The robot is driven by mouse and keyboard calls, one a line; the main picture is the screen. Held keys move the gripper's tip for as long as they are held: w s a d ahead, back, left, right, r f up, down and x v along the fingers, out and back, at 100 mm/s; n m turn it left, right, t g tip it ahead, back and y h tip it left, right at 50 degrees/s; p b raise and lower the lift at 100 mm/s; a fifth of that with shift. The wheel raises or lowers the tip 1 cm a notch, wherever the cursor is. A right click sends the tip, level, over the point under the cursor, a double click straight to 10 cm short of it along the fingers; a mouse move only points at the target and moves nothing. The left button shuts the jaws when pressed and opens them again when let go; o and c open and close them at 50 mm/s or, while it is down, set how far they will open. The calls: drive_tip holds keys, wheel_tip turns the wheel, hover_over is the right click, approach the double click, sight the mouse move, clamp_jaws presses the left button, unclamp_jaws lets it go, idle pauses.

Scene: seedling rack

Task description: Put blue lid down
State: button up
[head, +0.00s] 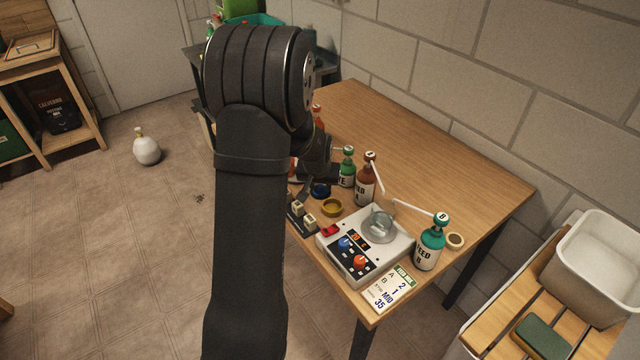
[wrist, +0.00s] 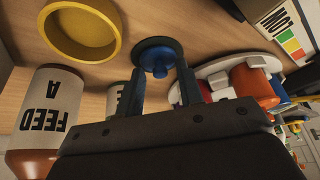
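The blue lid (wrist: 152,48) shows in the wrist view as a dark blue disc with a brighter blue knob, just past my fingertips. In the head view a dark blue round shape (head: 320,190) lies at the table's front edge, below my gripper (head: 305,192). In the wrist view my gripper (wrist: 162,78) has its two fingers apart, one on each side of the knob, with gaps visible beside it. The lid appears to rest at table level; its underside is hidden.
A yellow dish (head: 332,207) lies close beside the lid. Green (head: 346,172) and brown (head: 365,188) bottles stand just behind. A white device (head: 345,245) with knobs and a teal bottle (head: 430,250) are nearer. The far right of the wooden table (head: 420,140) is clear.

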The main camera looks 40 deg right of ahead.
drive_tip(key=v, duration=1.2)
drive_tip(key=shift+r, duration=0.2)
drive_tip(key=x, duration=1.2)
drive_tip(key=shift+r, duration=1)
